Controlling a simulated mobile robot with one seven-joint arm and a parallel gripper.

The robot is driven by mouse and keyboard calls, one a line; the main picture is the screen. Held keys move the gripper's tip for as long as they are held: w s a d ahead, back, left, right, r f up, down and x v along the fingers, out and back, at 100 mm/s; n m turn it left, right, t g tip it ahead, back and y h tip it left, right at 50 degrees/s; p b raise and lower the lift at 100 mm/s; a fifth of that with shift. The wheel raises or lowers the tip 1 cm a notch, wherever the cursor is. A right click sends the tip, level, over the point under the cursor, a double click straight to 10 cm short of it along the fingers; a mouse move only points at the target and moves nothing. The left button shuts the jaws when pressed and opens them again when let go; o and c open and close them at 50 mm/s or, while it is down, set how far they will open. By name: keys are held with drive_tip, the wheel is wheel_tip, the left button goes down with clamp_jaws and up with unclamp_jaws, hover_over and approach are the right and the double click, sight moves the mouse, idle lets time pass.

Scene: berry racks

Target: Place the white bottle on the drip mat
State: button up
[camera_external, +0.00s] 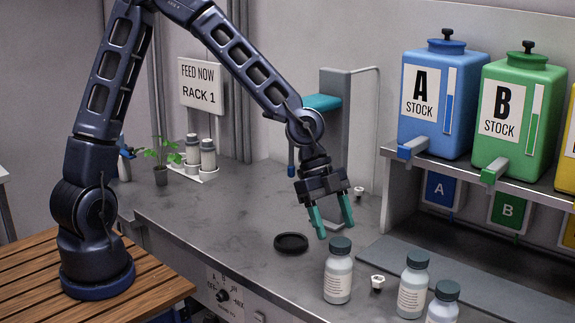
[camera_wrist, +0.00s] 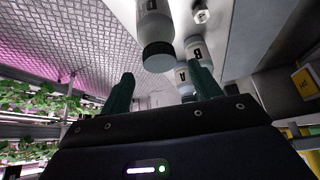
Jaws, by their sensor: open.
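Three white bottles with dark caps stand upright at the front of the bench: one at left (camera_external: 338,282), one in the middle (camera_external: 411,293) and one at right (camera_external: 441,311), cut by the picture's edge. My gripper (camera_external: 333,225) is open and empty, fingers pointing down, just above and behind the left bottle. In the wrist view a bottle (camera_wrist: 154,22) shows beyond the open fingers (camera_wrist: 163,90), and others stand to its right. A long dark grey mat (camera_external: 440,268) lies below the taps. A black round shallow disc (camera_external: 291,243) lies left of the left bottle. I cannot tell which is the drip mat.
Blue A (camera_external: 437,115) and green B (camera_external: 518,125) stock tanks stand on a shelf at right. A small white fitting (camera_external: 377,283) sits between bottles. A grey stand (camera_external: 343,130) rises behind my gripper.

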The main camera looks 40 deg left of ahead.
drive_tip(key=v, duration=0.6)
drive_tip(key=shift+a+r, duration=0.25)
drive_tip(key=shift+r, duration=0.1)
idle(0.6)
drive_tip(key=w+d+r+n+t, duration=0.2)
drive_tip(key=w+r+n+t, duration=0.15)
drive_tip(key=w+r, duration=0.35)
drive_tip(key=a+r+n+t+y, duration=0.3)
drive_tip(key=a+r+n, duration=0.2)
drive_tip(key=a+r, duration=0.5)
drive_tip(key=s+a+n+y, duration=0.1)
drive_tip(key=s+a+n, duration=0.25)
drive_tip(key=a, duration=0.75)
drive_tip(key=s+a+n+y, duration=0.2)
drive_tip(key=s+a+n, duration=0.15)
drive_tip(key=a, duration=0.65)
drive_tip(key=s+a+f+n, duration=0.2)
drive_tip(key=s+a+f, duration=0.1)
drive_tip(key=s+a, duration=0.3)
drive_tip(key=s+a+f+n, duration=0.2)
drive_tip(key=s+a, duration=0.3)
drive_tip(key=a, duration=0.3)
drive_tip(key=shift+s+a+f+n+g, duration=0.35)
drive_tip(key=shift+f, duration=0.05)
